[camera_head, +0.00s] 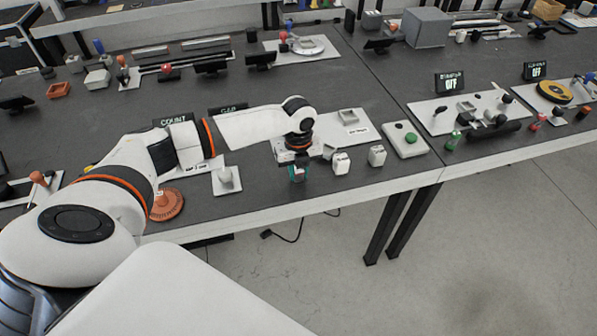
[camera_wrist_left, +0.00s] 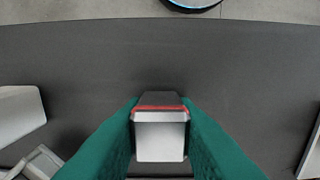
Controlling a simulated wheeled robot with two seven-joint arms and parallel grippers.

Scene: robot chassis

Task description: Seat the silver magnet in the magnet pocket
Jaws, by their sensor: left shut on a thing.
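My left gripper (camera_head: 297,173) is low over the front part of the dark table, beside two small white blocks. In the left wrist view its teal fingers (camera_wrist_left: 160,150) are shut on a silver block (camera_wrist_left: 160,140) with a red stripe and a dark end, which I take to be the silver magnet. In the head view the held block is mostly hidden by the fingers. A white plate (camera_head: 358,132) behind the gripper bears a raised grey square frame (camera_head: 347,116), possibly the magnet pocket; its label is too small to read. My right gripper is out of view.
Two white blocks (camera_head: 341,162) (camera_head: 376,155) stand right of the gripper. A plate with a green button (camera_head: 405,140) is farther right. A small white stand (camera_head: 226,180) and an orange disc (camera_head: 167,204) are to the left. The table's front edge (camera_head: 335,189) is close.

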